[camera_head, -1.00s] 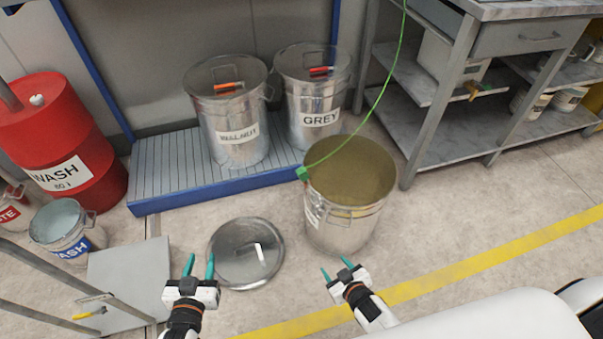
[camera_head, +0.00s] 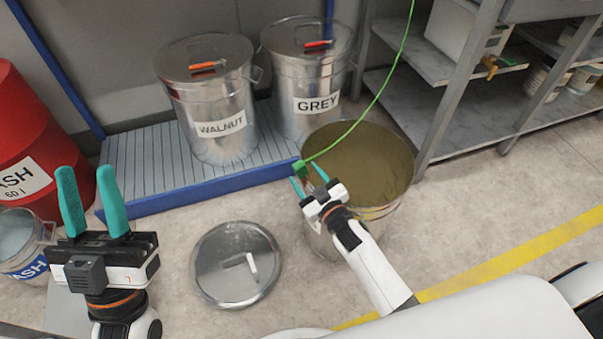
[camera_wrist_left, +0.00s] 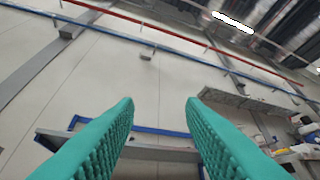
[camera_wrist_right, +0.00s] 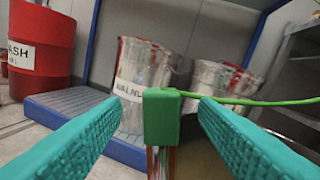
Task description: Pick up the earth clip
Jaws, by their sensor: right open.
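The earth clip is a small green block (camera_head: 299,167) on a thin green cable, at the left rim of the open bucket. In the right wrist view the green clip (camera_wrist_right: 162,117) stands upright between my fingers, with copper-coloured jaws below it. My right gripper (camera_head: 311,178) is open, its teal fingers on either side of the clip in the wrist view; I cannot tell whether they touch it. My left gripper (camera_head: 92,202) is open and empty, raised at the left.
The open bucket (camera_head: 388,209) holds brownish liquid. A lid (camera_head: 215,273) lies on the floor to its left. The WALNUT (camera_head: 222,128) and GREY (camera_head: 317,104) cans stand on a blue-edged grate (camera_head: 150,204) behind. A metal shelf (camera_head: 440,125) is at right.

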